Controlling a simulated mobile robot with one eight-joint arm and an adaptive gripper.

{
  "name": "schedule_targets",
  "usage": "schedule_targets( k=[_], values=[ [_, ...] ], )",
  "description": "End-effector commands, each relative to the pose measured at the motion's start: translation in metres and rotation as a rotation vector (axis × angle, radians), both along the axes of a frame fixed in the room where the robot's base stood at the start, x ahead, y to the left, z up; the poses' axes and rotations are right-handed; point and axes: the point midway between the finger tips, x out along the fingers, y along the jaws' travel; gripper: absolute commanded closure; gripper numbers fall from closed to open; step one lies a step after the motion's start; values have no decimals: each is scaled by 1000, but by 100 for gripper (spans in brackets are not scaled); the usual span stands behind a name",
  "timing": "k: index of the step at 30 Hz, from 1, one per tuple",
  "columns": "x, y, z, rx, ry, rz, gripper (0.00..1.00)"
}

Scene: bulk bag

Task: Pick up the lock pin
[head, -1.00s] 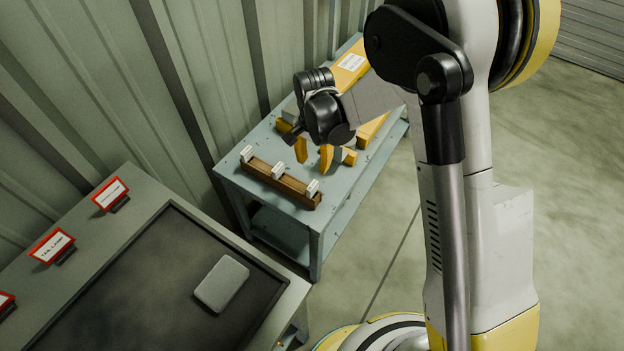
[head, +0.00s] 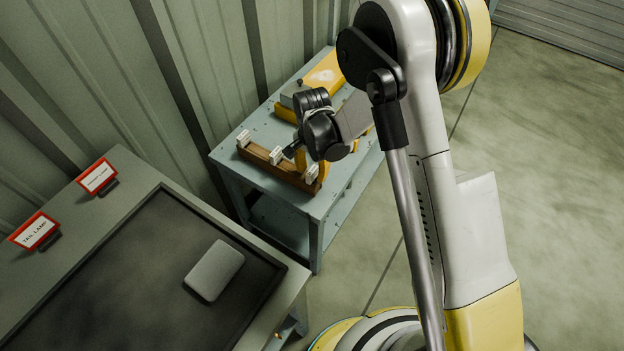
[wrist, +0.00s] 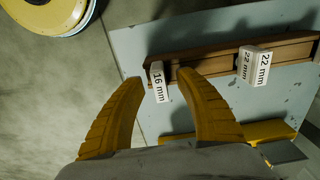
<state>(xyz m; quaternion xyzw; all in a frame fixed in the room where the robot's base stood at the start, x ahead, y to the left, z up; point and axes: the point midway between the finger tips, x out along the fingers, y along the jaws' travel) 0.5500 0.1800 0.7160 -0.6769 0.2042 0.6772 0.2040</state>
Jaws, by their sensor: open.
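I cannot make out a distinct lock pin in either view. A brown wooden rack (head: 262,163) with white size tags sits along the near edge of a grey-blue table. In the wrist view the rack (wrist: 205,58) carries a "16 mm" tag (wrist: 158,84) and a "22 mm" tag (wrist: 261,68). My gripper (wrist: 160,78) is open and empty, its yellow curved fingers spread on either side of the "16 mm" tag's lower part. In the head view my gripper (head: 310,172) is over the rack's right end, its fingers partly hidden by the wrist.
The grey-blue table (head: 238,186) also holds a yellow labelled piece (head: 325,72) at the back; a yellow bar (wrist: 270,131) shows near my right finger. A closer bench (head: 150,178) carries a grey rounded pad (head: 214,270) and red-framed signs. A corrugated wall stands behind.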

Motion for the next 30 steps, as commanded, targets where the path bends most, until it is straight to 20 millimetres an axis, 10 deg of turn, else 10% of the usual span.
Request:
schedule_targets(
  k=[4,8,22,30],
  values=[
    [0,0,2,0,0,0,60],
    [0,0,2,0,0,0,100],
    [0,0,6,0,0,0,100],
    [0,0,59,0,0,0,100]
  ],
)
